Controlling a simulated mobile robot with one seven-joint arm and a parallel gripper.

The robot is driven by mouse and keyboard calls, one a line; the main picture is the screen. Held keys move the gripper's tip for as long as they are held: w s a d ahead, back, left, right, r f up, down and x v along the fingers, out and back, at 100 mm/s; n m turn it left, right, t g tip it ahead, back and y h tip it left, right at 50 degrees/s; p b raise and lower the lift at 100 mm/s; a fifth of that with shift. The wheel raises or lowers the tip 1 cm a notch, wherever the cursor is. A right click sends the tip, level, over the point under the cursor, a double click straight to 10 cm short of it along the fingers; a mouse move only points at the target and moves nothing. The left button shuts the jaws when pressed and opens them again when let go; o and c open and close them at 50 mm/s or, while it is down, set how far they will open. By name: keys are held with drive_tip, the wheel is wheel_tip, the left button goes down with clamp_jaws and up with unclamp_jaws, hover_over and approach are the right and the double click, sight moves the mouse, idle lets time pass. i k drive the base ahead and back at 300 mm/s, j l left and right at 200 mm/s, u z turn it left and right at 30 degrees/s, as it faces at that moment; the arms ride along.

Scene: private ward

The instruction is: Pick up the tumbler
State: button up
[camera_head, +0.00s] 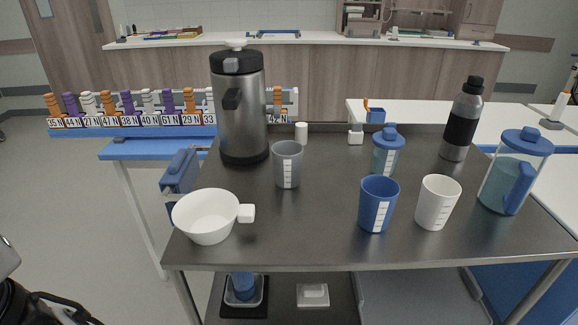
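Three tumbler-like cups stand upright on the dark metal table (310,236); the picture does not show which one the task names. A grey translucent tumbler (287,166) with a white scale stands left of centre. A blue tumbler (377,206) with a white scale stands near the front edge. A white tumbler (437,204) stands just right of the blue one, with a narrow gap between. The insides of the tumblers are mostly hidden. My gripper is not in view; only dark and white parts, apparently of my arm, show at the lower left edge.
A white handled bowl (207,217) sits front left, a tall steel flask (239,108) behind it. A blue-lidded cup (388,152), a black-banded bottle (462,122) and a blue-lidded jug (513,174) stand right. The table's front middle between bowl and blue tumbler is clear.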

sight(287, 155)
drive_tip(key=j+z, duration=0.1)
drive_tip(key=z, duration=0.7)
drive_tip(key=j+z, duration=0.1)
drive_tip(key=z, duration=0.35)
drive_tip(key=k+z, duration=0.1)
drive_tip(key=z, duration=0.3)
drive_tip(key=k+j, duration=0.2)
drive_tip(key=j, duration=0.2)
drive_tip(key=k+j, duration=0.2)
drive_tip(key=j, duration=0.2)
drive_tip(key=i+j, duration=0.2)
